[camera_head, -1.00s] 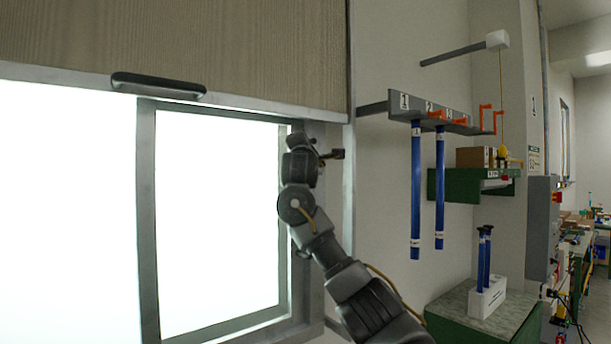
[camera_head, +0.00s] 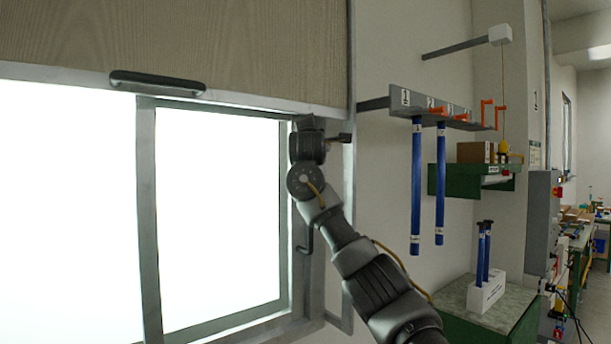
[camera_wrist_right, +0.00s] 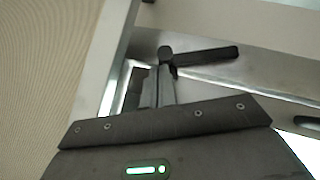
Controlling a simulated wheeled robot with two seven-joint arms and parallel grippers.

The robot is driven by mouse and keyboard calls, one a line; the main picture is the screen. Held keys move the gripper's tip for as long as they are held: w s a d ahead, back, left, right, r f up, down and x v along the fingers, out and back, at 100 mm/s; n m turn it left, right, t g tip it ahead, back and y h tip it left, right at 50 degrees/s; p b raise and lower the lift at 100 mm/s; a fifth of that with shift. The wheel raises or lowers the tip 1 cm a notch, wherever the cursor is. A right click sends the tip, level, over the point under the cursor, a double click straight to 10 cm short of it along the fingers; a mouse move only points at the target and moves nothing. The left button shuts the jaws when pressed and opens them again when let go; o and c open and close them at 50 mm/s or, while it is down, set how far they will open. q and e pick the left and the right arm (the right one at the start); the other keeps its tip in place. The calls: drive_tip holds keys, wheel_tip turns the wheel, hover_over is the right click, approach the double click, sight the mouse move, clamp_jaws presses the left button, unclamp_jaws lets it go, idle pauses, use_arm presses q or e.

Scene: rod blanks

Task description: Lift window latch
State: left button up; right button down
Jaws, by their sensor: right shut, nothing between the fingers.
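My right gripper's two fingers (camera_wrist_right: 157,88) are shut with nothing between them in the right wrist view. A dark lever (camera_wrist_right: 208,57), which looks like the window latch, lies just beyond the fingertips across a pale metal frame. Its round pivot end is right by the tips; I cannot tell if they touch. In the head view my right wrist (camera_head: 308,145) is at the upper right corner of the window (camera_head: 218,215), and its fingers are hidden. A dark hooked handle (camera_head: 305,241) shows on the frame below the wrist; I cannot tell if it is the same lever. My left gripper is out of view.
A wood-grain panel (camera_head: 240,45) with a black handle (camera_head: 157,84) covers the window top. To the right, blue rods (camera_head: 416,185) hang from a numbered rack (camera_head: 437,106) above a bench (camera_head: 515,312) with a white rod holder (camera_head: 487,293). Plain wall lies between.

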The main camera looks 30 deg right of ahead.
drive_tip(key=shift+a, duration=0.1)
drive_tip(key=s+a+f+b, duration=0.1)
drive_tip(key=s+a+b, duration=0.6)
drive_tip(key=a+b, duration=0.2)
drive_tip(key=shift+s+a+f, duration=0.35)
drive_tip(key=shift+s+a, duration=0.05)
drive_tip(key=shift+a, duration=0.35)
drive_tip(key=shift+d, duration=0.1)
drive_tip(key=shift+w, duration=0.1)
